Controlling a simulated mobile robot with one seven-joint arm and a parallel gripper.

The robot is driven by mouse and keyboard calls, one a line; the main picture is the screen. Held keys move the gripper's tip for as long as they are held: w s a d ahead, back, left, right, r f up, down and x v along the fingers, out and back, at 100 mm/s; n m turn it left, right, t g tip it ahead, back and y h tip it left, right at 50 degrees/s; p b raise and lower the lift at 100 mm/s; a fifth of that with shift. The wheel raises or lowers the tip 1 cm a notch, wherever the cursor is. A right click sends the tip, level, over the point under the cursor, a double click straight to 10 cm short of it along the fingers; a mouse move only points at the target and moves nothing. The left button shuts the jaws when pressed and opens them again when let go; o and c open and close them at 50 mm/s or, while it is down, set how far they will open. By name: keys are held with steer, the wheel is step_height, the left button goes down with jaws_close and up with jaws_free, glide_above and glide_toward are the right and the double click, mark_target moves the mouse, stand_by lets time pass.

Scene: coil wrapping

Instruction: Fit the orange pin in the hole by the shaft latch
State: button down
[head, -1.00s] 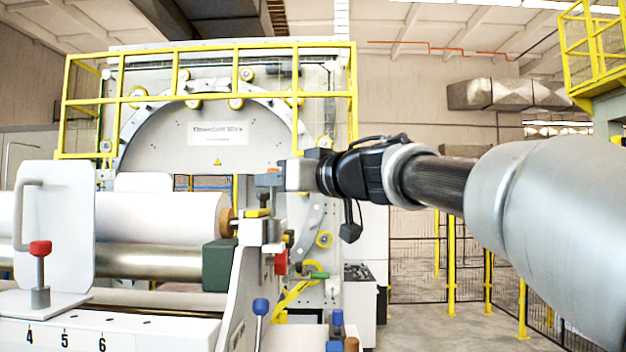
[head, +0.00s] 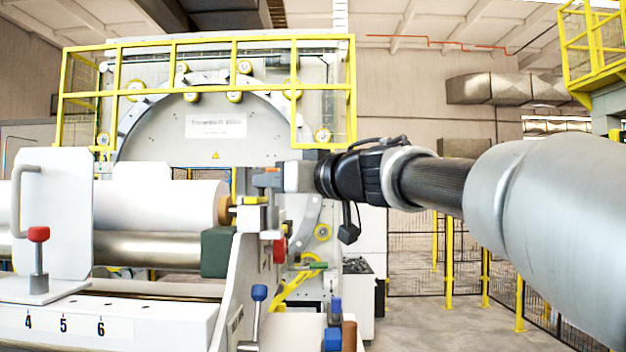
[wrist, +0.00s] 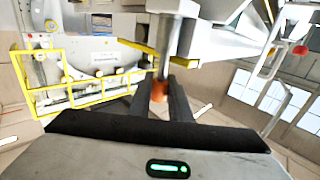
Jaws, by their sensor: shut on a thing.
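My gripper (head: 272,181) points left at the end of the arm, just above the white bracket with a yellow part (head: 254,200) at the side of the roll stand. In the wrist view my gripper's dark fingers (wrist: 160,92) are shut on the orange pin (wrist: 159,91). A grey rod-like part rises beyond the pin towards a yellow bar (wrist: 142,47) and pale metal parts. A small orange patch shows by the fingers in the head view. I cannot make out the hole, nor whether the pin touches the latch.
A large white roll (head: 160,205) lies left of the bracket, with a dark green block (head: 217,252) below its end. A red-knobbed lever (head: 38,236) and a blue-knobbed lever (head: 259,293) stand nearby. Yellow railings (head: 205,80) lie behind. Open floor shows at the right.

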steer(key=shift+f+b, duration=0.45)
steer(key=shift+f, duration=0.5)
steer(key=c, duration=1.5)
jaws_free()
steer(key=shift+c, duration=0.2)
steer(key=v, duration=1.7)
steer(key=shift+s, duration=0.25)
steer(key=shift+w+d+r, duration=0.1)
steer(key=shift+d+r, duration=0.05)
